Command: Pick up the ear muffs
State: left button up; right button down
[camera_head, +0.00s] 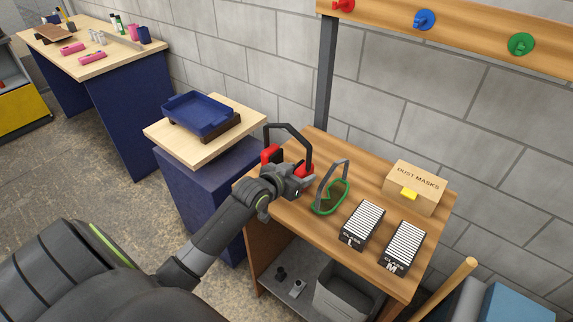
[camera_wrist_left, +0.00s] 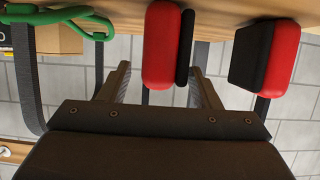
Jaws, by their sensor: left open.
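The ear muffs (camera_head: 288,127) have red cups and a black headband and stand at the left end of the wooden bench, band up. My left gripper (camera_head: 301,176) is at the ear muffs, in front of the nearer cup. In the left wrist view my left gripper (camera_wrist_left: 160,70) is open, with one red cup of the ear muffs (camera_wrist_left: 160,40) lined up between its fingers. The right finger points into the gap between the two cups. I cannot tell whether the fingers touch the cup. My right gripper is not in view.
Green goggles (camera_head: 331,196) lie just right of my gripper. Two filter packs (camera_head: 362,225) and a dust mask box (camera_head: 415,186) are farther right. A blue tray (camera_head: 199,114) sits on a cabinet to the left. A block wall stands behind.

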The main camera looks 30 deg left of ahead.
aim_at(305, 143)
pick_arm(q)
jog(key=shift+x, duration=1.5)
jog(key=shift+d+r, duration=0.1)
jog(key=c, duration=1.2)
notch_tip(305, 143, up, 10)
jog(key=shift+r+b, duration=0.1)
jog(key=shift+b, duration=0.25)
